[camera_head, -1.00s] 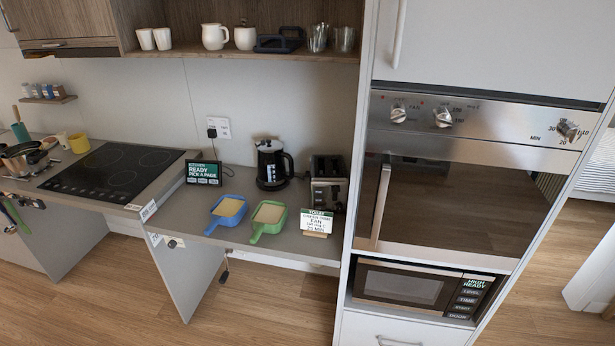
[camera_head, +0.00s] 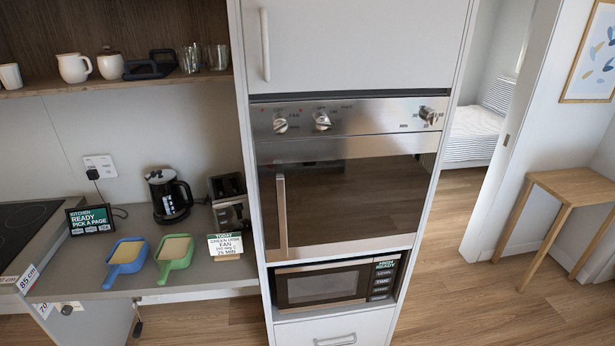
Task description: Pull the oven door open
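The oven (camera_head: 345,170) is built into a tall white cabinet in the middle of the view. Its dark glass door (camera_head: 350,205) is shut. A vertical metal handle (camera_head: 282,212) runs along the door's left side. Above the door is a steel panel with knobs (camera_head: 322,120). Neither of my grippers shows in the view.
A microwave (camera_head: 325,285) sits below the oven, above a drawer (camera_head: 335,338). The counter at left holds a kettle (camera_head: 168,195), a toaster (camera_head: 230,200), a blue dish (camera_head: 125,258), a green dish (camera_head: 174,255) and a sign (camera_head: 225,246). Open wood floor (camera_head: 445,270) lies right of the cabinet.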

